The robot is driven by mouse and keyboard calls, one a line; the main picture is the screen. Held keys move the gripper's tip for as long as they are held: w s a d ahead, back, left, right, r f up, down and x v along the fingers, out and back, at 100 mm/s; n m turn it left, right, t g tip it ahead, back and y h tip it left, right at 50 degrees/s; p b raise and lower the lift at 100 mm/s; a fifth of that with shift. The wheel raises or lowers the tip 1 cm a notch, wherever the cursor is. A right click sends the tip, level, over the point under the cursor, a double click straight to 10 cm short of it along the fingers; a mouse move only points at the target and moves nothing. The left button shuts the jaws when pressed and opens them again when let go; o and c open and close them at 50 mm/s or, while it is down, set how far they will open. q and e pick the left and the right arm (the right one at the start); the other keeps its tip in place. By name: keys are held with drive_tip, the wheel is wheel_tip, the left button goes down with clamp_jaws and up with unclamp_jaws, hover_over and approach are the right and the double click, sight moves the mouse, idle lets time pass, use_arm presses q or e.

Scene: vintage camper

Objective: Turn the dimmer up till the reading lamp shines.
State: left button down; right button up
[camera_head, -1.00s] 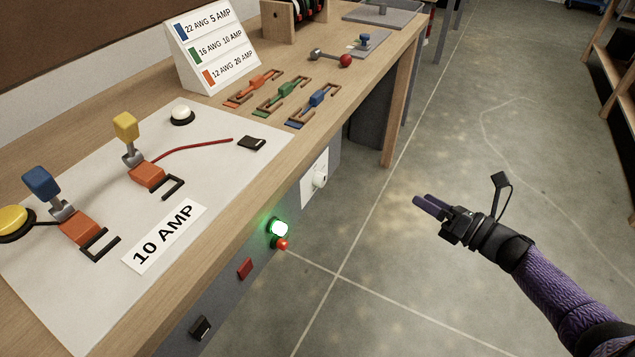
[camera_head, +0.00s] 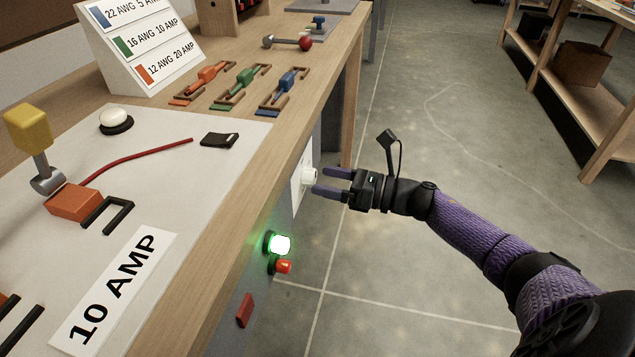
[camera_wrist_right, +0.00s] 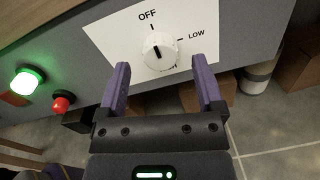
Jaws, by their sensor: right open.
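In the head view the knob (camera_head: 310,175) sticks out from the bench's front panel. My right gripper (camera_head: 322,181) is open, its purple fingertips close to the knob. In the right wrist view the fingers (camera_wrist_right: 160,66) lie left and right of the knob, apart from it. I cannot tell which thing is the reading lamp. My left gripper is not in view.
A glowing green light (camera_head: 279,244) and a red button (camera_head: 283,267) sit on the same panel, nearer me. The wooden bench top (camera_head: 237,180) overhangs the panel. A white dome (camera_head: 114,118) and a 10 AMP card (camera_head: 112,295) lie on the board.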

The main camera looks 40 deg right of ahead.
drive_tip(key=shift+x, duration=0.8)
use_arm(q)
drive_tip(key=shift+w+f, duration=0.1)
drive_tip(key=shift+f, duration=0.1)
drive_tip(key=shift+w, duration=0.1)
use_arm(e)
drive_tip(key=c, duration=0.4)
clamp_jaws()
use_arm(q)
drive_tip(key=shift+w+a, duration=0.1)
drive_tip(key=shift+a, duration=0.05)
